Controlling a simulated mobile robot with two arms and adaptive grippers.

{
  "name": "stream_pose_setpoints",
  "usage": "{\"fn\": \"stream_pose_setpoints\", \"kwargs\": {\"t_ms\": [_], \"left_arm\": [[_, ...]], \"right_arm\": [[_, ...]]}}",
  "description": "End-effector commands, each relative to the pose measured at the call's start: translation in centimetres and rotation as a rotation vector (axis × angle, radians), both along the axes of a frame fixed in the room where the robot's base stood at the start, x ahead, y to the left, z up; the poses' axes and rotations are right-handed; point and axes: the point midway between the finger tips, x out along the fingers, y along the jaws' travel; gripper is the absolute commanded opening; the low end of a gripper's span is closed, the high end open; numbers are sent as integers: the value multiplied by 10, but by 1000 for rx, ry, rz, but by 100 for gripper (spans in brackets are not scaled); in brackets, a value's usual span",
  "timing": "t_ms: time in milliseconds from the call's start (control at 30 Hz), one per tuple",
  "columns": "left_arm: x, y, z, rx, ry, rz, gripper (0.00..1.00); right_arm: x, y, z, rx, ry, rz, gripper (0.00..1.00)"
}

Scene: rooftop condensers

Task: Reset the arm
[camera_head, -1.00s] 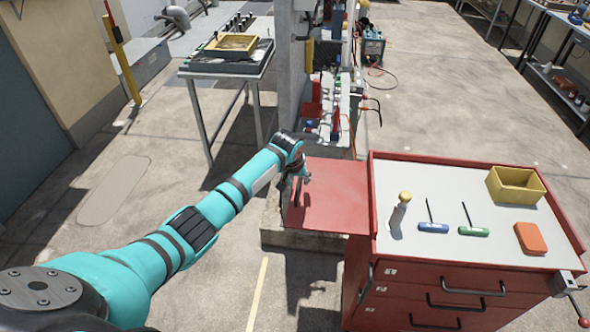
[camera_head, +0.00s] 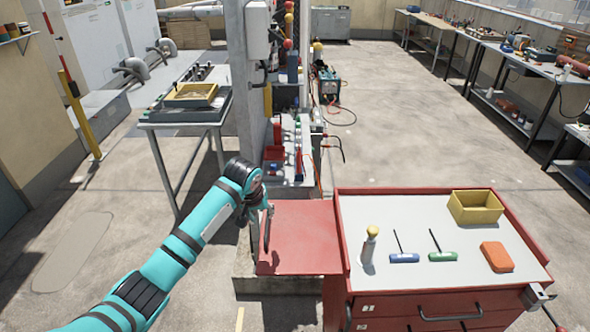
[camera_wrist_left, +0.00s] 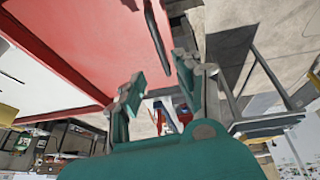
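My left arm reaches in from the lower left. My left gripper (camera_head: 262,208) is at the left edge of a red side shelf (camera_head: 305,238) on the tool cart. In the left wrist view the two fingers of my left gripper (camera_wrist_left: 160,82) stand apart with nothing between their tips. The red shelf surface (camera_wrist_left: 100,30) fills the upper left there. A thin dark bar (camera_wrist_left: 157,35) shows beyond the fingers; I cannot tell what it is. My right gripper is not in view.
The red cart (camera_head: 440,307) bears a yellow bin (camera_head: 476,208), blue (camera_head: 404,258) and green (camera_head: 443,256) T-handle tools, a yellow-topped item (camera_head: 370,245) and an orange block (camera_head: 497,257). A post (camera_head: 249,90) and a table (camera_head: 185,116) stand behind. Open floor (camera_head: 400,120) lies behind the cart.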

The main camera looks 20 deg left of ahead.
Motion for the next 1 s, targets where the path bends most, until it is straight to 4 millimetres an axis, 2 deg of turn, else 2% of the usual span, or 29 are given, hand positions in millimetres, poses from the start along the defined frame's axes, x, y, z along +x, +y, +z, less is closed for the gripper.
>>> {"fn": "stream_pose_setpoints", "kwargs": {"t_ms": [167, 267, 367, 400, 467, 500, 600, 700, 800, 1000], "left_arm": [[-10, -8, -10, 2, 8, -27, 34], [-38, -29, -35, 10, 25, -99, 34], [-86, -57, -64, 19, 41, -202, 34], [-108, -67, -74, 21, 45, -243, 34], [-143, -81, -85, 25, 50, -297, 34], [-166, -88, -90, 27, 53, -330, 34], [-219, -98, -95, 35, 56, -391, 34], [-258, -102, -93, 45, 59, -425, 34], [-287, -102, -89, 55, 64, -445, 34], [-332, -98, -78, 76, 75, -467, 34]], "right_arm": [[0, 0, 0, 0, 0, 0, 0], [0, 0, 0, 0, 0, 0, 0], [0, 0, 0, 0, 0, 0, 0], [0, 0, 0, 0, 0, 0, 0], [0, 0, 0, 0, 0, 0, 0], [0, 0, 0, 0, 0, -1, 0], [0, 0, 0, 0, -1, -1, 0], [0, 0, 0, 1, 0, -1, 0], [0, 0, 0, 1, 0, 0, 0], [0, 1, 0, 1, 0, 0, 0]]}}
